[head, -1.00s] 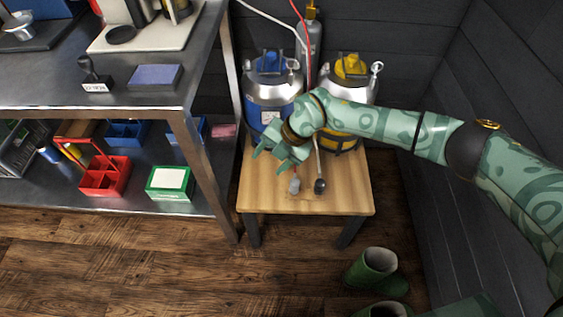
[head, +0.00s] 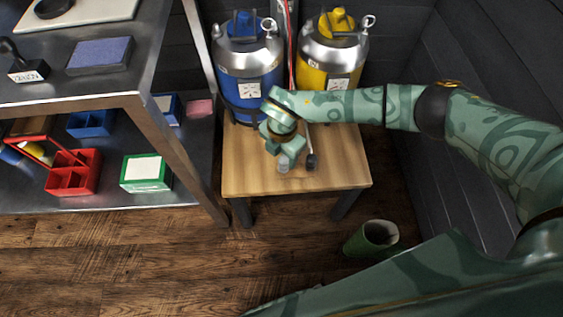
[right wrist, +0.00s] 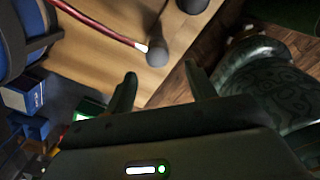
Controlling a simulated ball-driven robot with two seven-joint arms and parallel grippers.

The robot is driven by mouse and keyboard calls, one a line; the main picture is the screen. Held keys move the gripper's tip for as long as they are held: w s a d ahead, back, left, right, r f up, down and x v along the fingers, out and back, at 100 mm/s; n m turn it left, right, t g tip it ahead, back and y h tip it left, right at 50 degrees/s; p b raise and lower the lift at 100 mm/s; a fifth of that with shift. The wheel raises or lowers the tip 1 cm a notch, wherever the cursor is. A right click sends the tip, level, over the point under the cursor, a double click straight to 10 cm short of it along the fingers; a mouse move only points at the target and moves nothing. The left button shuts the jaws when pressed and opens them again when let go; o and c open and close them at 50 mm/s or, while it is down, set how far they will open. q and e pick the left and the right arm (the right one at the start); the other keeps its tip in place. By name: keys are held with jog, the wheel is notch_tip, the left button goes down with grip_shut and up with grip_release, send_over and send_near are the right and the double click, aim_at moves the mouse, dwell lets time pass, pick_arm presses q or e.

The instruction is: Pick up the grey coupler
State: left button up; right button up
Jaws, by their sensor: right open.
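The grey coupler (head: 284,167) lies on the small wooden table (head: 340,172), partly covered by my right gripper (head: 282,151) in the head view. In the right wrist view the grey coupler (right wrist: 157,53) is at the end of a red hose with a pale tip. It lies just beyond the gap between the open fingers (right wrist: 160,74), with nothing held. A black coupler (head: 311,161) lies to its right; a dark end (right wrist: 191,4) shows at the wrist view's top. My left gripper is not in view.
A blue keg (head: 248,70) and a yellow keg (head: 333,62) stand at the back of the table. A steel shelf (head: 140,100) with a red caddy (head: 75,178) and green-and-white box (head: 146,172) is at left. A green boot (head: 371,238) stands on the floor.

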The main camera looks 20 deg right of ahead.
aim_at(284, 159)
jog(key=f+b, duration=0.1)
jog(key=f, duration=0.1)
jog(key=f+b, duration=0.3)
jog(key=f, duration=0.1)
jog(key=shift+w+d+f, duration=0.25)
jog(key=shift+d+f, duration=0.1)
jog(key=shift+f, duration=0.2)
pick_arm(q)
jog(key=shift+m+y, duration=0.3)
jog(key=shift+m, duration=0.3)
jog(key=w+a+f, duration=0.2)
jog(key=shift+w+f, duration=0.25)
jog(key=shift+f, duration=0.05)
pick_arm(e)
jog(key=shift+r, duration=0.2)
jog(key=c, duration=1)
